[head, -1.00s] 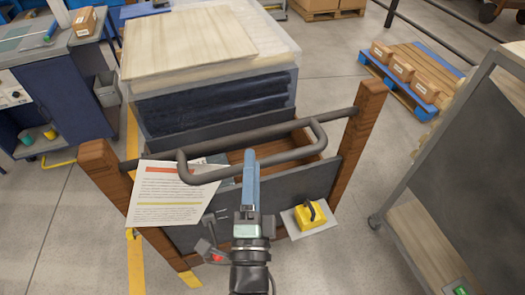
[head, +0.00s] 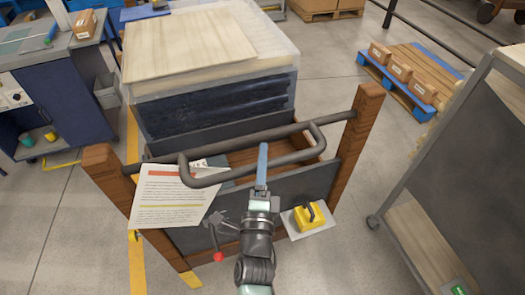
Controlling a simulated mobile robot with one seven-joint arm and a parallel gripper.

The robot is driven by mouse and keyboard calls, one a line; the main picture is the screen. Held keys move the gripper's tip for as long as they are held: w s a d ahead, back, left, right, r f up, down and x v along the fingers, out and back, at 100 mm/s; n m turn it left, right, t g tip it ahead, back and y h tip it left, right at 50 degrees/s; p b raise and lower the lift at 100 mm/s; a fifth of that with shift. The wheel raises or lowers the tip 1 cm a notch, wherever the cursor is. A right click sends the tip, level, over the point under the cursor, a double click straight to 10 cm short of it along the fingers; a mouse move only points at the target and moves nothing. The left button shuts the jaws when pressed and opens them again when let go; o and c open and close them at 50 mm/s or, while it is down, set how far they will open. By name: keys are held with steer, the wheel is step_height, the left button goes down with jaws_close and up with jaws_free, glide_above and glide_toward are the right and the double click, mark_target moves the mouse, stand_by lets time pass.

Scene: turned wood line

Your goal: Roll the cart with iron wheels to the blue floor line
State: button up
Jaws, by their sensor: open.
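The cart has brown wooden corner posts and a dark grey end panel (head: 290,187) facing me. A dark metal push handle (head: 205,182) with a raised loop runs between the posts. A paper sheet (head: 172,197) hangs at its left. A yellow block (head: 308,217) on a pale plate sits low at the right. My gripper (head: 263,152) is open, its blue fingers edge-on across the near bar of the loop; I cannot tell whether they touch or straddle it. The cart's wheels are hidden. No blue floor line shows.
A large stack of pale boards over a dark block (head: 215,105) stands just beyond the handle. A blue workbench (head: 60,110) and grey bin (head: 108,92) are left. A grey rack (head: 455,150) stands close right. A blue pallet with boxes (head: 412,82) is further back. Yellow floor tape (head: 136,262) runs left.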

steer(key=shift+x, duration=0.9)
jaws_close()
stand_by(0.9)
